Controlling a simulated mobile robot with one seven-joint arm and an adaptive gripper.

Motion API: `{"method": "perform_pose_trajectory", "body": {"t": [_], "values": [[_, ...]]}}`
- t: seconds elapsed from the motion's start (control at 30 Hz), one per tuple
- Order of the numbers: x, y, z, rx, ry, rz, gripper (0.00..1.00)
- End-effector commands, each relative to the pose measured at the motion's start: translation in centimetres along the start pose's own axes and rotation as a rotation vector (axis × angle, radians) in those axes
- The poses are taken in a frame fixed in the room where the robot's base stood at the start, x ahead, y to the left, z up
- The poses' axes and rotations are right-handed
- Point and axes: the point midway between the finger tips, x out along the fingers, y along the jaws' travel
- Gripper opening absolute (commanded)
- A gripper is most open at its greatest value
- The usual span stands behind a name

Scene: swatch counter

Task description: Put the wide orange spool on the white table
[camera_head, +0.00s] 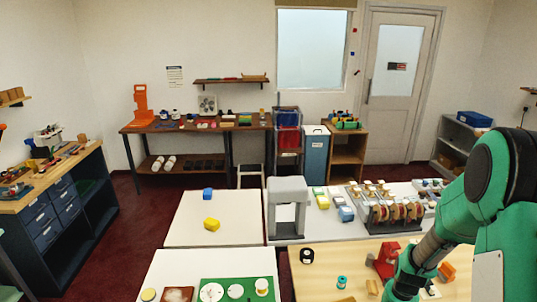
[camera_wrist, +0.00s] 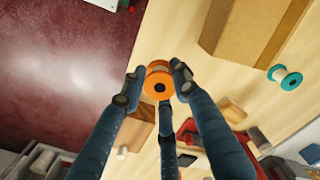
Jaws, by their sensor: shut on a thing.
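The orange spool (camera_wrist: 158,84) is in the wrist view, its round flange and dark centre hole facing the camera. My gripper (camera_wrist: 157,78) has its dark fingers closed around the spool, over the wooden table (camera_wrist: 210,75). Whether the spool touches the tabletop cannot be told.
A teal spool (camera_head: 342,282) stands on the wooden table, also in the wrist view (camera_wrist: 286,78). A red object (camera_head: 387,260) and an orange piece (camera_head: 446,270) are near my arm. A grey arch (camera_head: 287,200) stands behind. The nearer white top holds a green mat (camera_head: 240,295) with round pieces.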

Motion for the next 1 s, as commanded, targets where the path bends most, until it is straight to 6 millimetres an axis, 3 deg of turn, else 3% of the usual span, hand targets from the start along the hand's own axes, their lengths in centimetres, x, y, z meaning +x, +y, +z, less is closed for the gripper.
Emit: {"method": "perform_pose_trajectory", "body": {"t": [0.17,0.57,1.0], "values": [[-2.0,-2.6,-1.3,0.013,-0.002,-0.008,0.09],[-2.6,-10.3,-3.8,-0.129,-0.004,-0.004,0.09],[-3.2,-21.4,-5.2,-0.331,-0.002,0.003,0.09]]}}
